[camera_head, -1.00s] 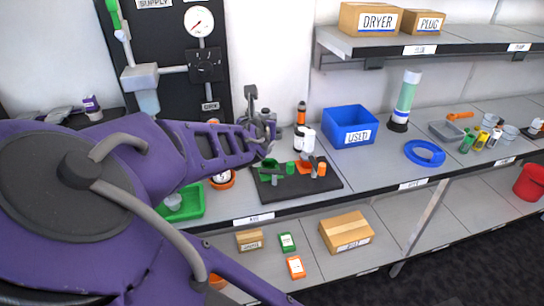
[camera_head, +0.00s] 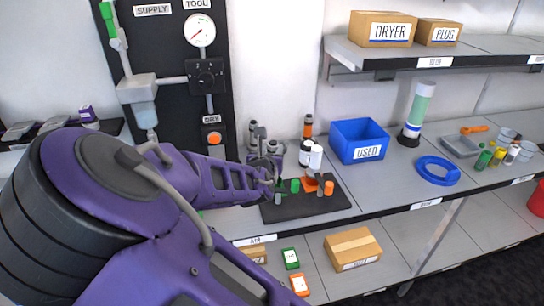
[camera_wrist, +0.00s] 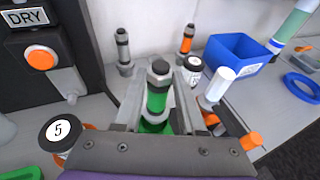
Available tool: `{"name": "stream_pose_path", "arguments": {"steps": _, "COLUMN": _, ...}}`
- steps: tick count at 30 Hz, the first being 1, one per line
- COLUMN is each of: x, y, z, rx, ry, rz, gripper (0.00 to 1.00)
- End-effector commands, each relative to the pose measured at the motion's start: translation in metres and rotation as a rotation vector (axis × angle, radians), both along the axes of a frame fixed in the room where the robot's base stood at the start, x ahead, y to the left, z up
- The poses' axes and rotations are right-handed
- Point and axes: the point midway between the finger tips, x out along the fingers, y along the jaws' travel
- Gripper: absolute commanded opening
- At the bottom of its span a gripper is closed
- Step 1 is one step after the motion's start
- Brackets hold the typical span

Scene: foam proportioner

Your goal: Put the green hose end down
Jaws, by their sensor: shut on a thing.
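The green hose end (camera_wrist: 157,95) stands upright between my fingers in the wrist view, with a dark cap, a grey band and a green body. My gripper (camera_wrist: 155,112) is shut on it. In the head view my gripper (camera_head: 268,178) is at the left side of a black mat (camera_head: 300,207), and my arm hides part of the area. I cannot tell whether the hose end touches a surface. A green piece (camera_head: 294,186) and an orange piece (camera_head: 328,188) are on the mat, right of my gripper.
A white-capped bottle (camera_head: 315,158) and an orange-banded fitting (camera_head: 307,128) stand behind the mat. The blue USED bin (camera_head: 360,141) is to the right. The black supply panel (camera_head: 170,70) rises behind my arm. The bench between the mat and the blue ring (camera_head: 437,171) is clear.

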Motion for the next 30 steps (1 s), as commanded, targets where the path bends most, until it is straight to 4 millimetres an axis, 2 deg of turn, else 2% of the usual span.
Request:
{"name": "stream_pose_path", "arguments": {"steps": 1, "x": 0.0003, "y": -0.0011, "z": -0.0103, "rx": -0.001, "ry": 0.001, "rz": -0.002, "gripper": 0.0}}
{"name": "stream_pose_path", "arguments": {"steps": 3, "x": 0.0002, "y": -0.0008, "z": -0.0159, "rx": -0.001, "ry": 0.0, "rz": -0.002, "gripper": 0.0}}
{"name": "stream_pose_path", "arguments": {"steps": 11, "x": 0.0001, "y": -0.0002, "z": -0.0158, "rx": 0.0, "ry": -0.001, "rz": 0.0, "gripper": 0.0}}
{"name": "stream_pose_path", "arguments": {"steps": 12, "x": -0.0001, "y": -0.0002, "z": -0.0167, "rx": 0.0, "ry": 0.0, "rz": -0.001, "gripper": 0.41}}
{"name": "stream_pose_path", "arguments": {"steps": 17, "x": -0.0001, "y": -0.0001, "z": -0.0164, "rx": 0.0, "ry": 0.0, "rz": 0.0, "gripper": 0.69}}
{"name": "stream_pose_path", "arguments": {"steps": 26, "x": 0.0, "y": -0.0001, "z": -0.0156, "rx": 0.001, "ry": 0.0, "rz": 0.0, "gripper": 0.69}}
{"name": "stream_pose_path", "arguments": {"steps": 30, "x": -0.0076, "y": 0.0014, "z": -0.0127, "rx": -0.001, "ry": 0.001, "rz": 0.002, "gripper": 0.69}}
